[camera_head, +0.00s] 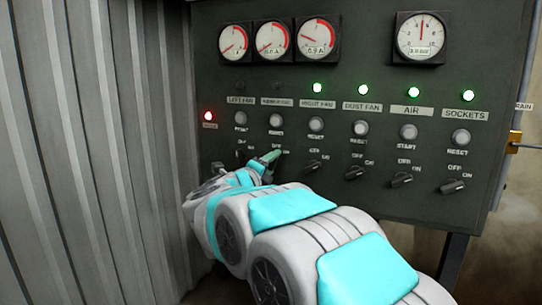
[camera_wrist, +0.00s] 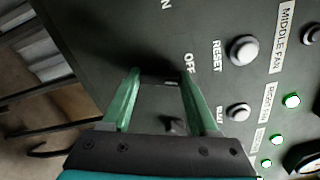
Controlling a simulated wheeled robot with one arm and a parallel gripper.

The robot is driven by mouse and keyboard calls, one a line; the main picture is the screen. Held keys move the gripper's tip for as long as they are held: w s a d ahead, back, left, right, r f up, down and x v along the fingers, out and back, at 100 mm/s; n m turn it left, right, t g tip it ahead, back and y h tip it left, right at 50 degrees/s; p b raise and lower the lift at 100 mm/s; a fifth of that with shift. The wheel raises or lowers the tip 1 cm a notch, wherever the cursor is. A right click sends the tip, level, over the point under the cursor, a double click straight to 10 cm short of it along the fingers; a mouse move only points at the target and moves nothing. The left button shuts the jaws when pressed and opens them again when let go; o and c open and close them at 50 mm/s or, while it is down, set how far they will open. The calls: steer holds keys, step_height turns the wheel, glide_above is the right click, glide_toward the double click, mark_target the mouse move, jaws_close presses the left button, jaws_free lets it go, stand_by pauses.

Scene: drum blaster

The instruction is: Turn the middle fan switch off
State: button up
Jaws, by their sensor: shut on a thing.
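The middle fan switch (camera_wrist: 159,77) is a dark knob on the panel, mostly hidden between the fingertips in the wrist view. My gripper (camera_wrist: 160,80) has its two green fingers on either side of the knob and is shut on it. In the head view my gripper (camera_head: 271,156) is at the panel below the middle fan label (camera_head: 277,102) and reset button (camera_head: 275,120), and its fingers hide the knob. The middle fan lamp above that label looks unlit.
The right fan switch (camera_head: 312,167) is close to the right of my gripper, with the dust fan switch (camera_head: 355,172), air switch (camera_head: 401,180) and sockets switch (camera_head: 453,186) further right. Their lamps glow green. A corrugated metal wall (camera_head: 90,150) stands close on the left.

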steer(key=shift+n+p, duration=1.9)
steer(key=shift+n, duration=0.2)
steer(key=shift+f, duration=0.1)
steer(key=o, duration=1.4)
steer(key=shift+b+v, duration=0.4)
steer(key=shift+v, duration=3.55)
steer(key=shift+w, duration=0.1)
